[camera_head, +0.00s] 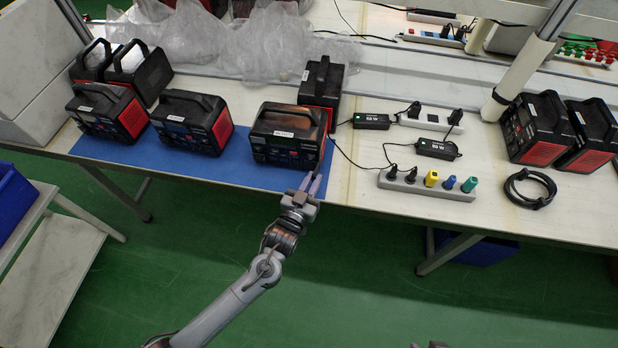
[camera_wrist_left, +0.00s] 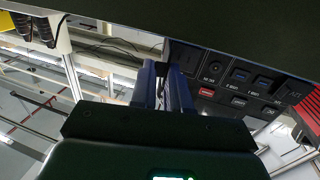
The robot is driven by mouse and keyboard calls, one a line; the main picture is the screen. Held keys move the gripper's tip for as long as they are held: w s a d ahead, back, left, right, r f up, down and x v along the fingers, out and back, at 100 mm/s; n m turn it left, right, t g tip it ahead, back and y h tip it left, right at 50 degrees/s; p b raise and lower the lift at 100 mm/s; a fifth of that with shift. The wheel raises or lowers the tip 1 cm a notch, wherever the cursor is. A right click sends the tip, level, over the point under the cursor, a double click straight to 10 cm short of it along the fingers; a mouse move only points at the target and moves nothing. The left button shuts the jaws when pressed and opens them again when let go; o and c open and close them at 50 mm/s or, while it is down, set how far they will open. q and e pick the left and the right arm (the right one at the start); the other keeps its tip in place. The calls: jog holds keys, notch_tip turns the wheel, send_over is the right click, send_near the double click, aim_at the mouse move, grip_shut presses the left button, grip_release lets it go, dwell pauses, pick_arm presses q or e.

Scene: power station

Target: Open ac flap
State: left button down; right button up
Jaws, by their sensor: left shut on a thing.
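A black and red power station (camera_head: 287,135) stands near the front edge of the table, on the blue mat. My left gripper (camera_head: 312,185) reaches its lower right front corner from the front. In the left wrist view the two fingers (camera_wrist_left: 165,85) stand close together at the edge of the front panel (camera_wrist_left: 235,82), which carries labelled sockets and a red switch. They are shut on a thin dark part there, which I take to be the ac flap; the fingers hide most of it. My right gripper does not show clearly.
More power stations (camera_head: 192,121) stand to the left on the blue mat (camera_head: 222,168). A power strip (camera_head: 425,187) with coloured plugs, black adapters (camera_head: 437,149) and a coiled cable (camera_head: 530,189) lie to the right. A thin cable runs just right of the gripper.

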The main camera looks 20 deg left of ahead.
pick_arm(q)
jog(key=shift+d+n+y, duration=0.55)
jog(key=shift+n+y, duration=0.15)
jog(key=shift+y, duration=0.4)
jog(key=shift+w+d+n+g+y, duration=0.15)
jog(key=shift+d+n+y, duration=0.1)
jog(key=shift+n+y, duration=0.45)
jog(key=shift+w+d+n+g+y, duration=0.15)
jog(key=shift+n+y, duration=0.25)
jog(key=shift+y, duration=0.6)
jog(key=c, duration=1.2)
grip_release()
jog(key=shift+d, duration=0.1)
jog(key=shift+o, duration=0.2)
jog(key=shift+s, duration=0.5)
jog(key=p+v, duration=0.2)
jog(key=v, duration=0.8)
